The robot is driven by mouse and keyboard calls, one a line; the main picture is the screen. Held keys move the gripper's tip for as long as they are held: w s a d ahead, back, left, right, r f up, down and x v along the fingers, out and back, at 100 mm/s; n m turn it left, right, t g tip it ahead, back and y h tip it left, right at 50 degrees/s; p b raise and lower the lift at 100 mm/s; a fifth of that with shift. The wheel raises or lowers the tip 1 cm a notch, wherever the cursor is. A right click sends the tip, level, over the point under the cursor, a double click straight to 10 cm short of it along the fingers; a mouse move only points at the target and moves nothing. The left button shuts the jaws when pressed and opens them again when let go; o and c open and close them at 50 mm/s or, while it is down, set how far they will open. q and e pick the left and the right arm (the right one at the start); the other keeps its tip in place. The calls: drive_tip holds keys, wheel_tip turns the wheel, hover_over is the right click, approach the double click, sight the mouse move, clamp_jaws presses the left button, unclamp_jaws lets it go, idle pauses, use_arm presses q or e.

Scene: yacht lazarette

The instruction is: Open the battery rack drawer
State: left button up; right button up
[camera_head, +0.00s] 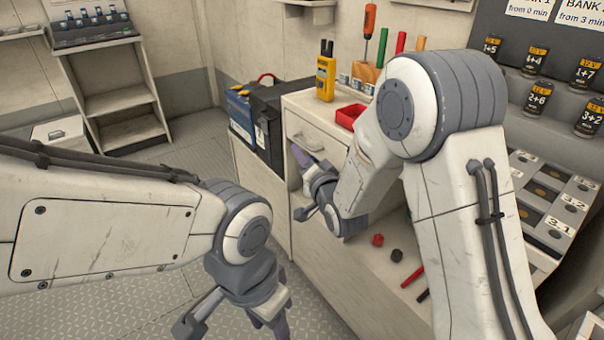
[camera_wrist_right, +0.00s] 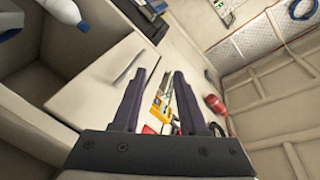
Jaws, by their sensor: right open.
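The cabinet with the drawer (camera_head: 325,146) stands in the middle of the head view, its front facing left. A pale handle (camera_head: 308,143) sits high on the drawer front, and the drawer looks shut. My right gripper (camera_head: 301,186) is open and empty just below the handle, apart from it as far as I can tell. In the right wrist view my open fingers (camera_wrist_right: 163,72) point at the pale cabinet, with the handle (camera_wrist_right: 128,67) beyond the left finger. My left gripper (camera_head: 236,326) is low in the head view, fingers spread and empty, tips partly cut off.
A yellow meter (camera_head: 326,78) and a red tray (camera_head: 350,117) stand on the cabinet top. A black battery case (camera_head: 272,120) stands left of the cabinet. Red and black caps (camera_head: 377,240) lie on the lower surface under my right arm.

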sight(302, 144)
wheel_tip(302, 144, down, 6)
drive_tip(key=w+d+m+t+b, duration=0.2)
drive_tip(key=d+t+b, duration=0.1)
drive_tip(key=b, duration=0.2)
drive_tip(key=shift+y, duration=0.3)
drive_tip(key=x, duration=1)
drive_tip(key=shift+r, duration=0.4)
use_arm(q)
wheel_tip(302, 144, down, 8)
use_arm(e)
clamp_jaws()
